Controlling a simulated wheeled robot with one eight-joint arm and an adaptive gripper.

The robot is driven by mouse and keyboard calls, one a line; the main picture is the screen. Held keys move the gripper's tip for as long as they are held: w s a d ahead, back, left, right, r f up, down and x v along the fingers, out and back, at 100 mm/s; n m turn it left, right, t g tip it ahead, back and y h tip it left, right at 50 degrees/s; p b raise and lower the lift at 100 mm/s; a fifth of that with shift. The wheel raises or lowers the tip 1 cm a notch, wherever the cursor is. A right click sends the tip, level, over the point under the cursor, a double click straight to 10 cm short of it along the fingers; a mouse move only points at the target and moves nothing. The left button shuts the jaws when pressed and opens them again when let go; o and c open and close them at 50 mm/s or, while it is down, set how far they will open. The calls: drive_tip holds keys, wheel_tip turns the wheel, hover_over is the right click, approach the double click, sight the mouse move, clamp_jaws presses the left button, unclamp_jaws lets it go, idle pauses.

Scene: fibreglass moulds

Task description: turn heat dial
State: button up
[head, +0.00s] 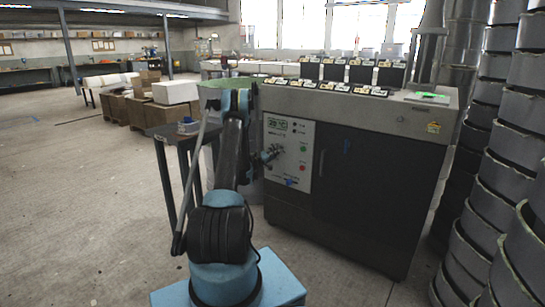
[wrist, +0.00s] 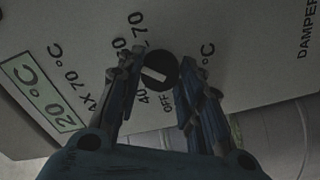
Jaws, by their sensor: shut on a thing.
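The heat dial (wrist: 156,74) is a round black knob with a white bar, on a pale panel with the marks OFF, 40 and 70 around it. The bar lies slantwise; I cannot tell which mark it points to. My gripper (wrist: 163,68) is shut on the dial, one finger at each side. In the head view my gripper (head: 271,153) is at the left part of the white control panel (head: 298,143) on the grey oven (head: 370,170), and the dial is hidden behind it. A green display (wrist: 40,92) reads 20 °C.
A small dark table (head: 178,137) stands left of my arm. Stacked grey moulds (head: 500,200) rise at the right. Open floor (head: 80,210) lies to the left.

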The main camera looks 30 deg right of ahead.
drive_tip(key=shift+w, duration=0.1)
drive_tip(key=o, duration=1.1)
drive_tip(key=shift+f, duration=0.15)
drive_tip(key=v, duration=1.2)
